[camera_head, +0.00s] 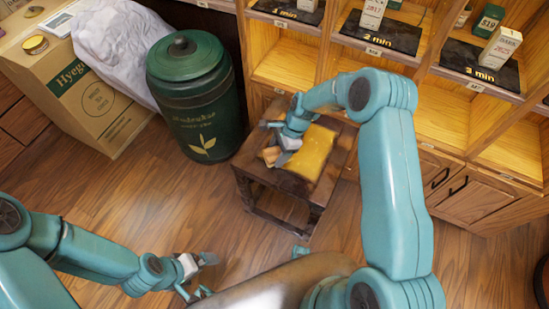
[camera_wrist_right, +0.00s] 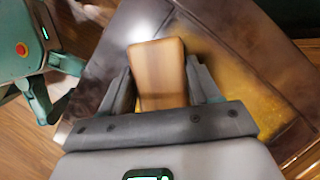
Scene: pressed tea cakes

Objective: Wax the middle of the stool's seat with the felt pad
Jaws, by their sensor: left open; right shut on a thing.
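The dark wooden stool (camera_head: 252,168) stands on the floor in front of the shelves. A glossy yellow patch (camera_head: 316,148) covers much of its seat, mostly right of my right gripper in the head view. My right gripper (camera_head: 278,150) is shut on the felt pad (camera_wrist_right: 157,70), seen as a light wooden block, over the seat's left part. The pad's felt underside is hidden, and I cannot tell whether it touches the seat. The seat (camera_wrist_right: 225,45) also fills the right wrist view. My left gripper (camera_head: 205,275) is open and empty, low at the left front, away from the stool.
A dark green canister (camera_head: 195,95) stands close left of the stool. A cardboard box (camera_head: 85,95) with a white cloth (camera_head: 118,45) is further left. The wooden shelves (camera_head: 440,115) with cupboards rise behind the stool. The floor (camera_head: 150,190) in front is mostly clear.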

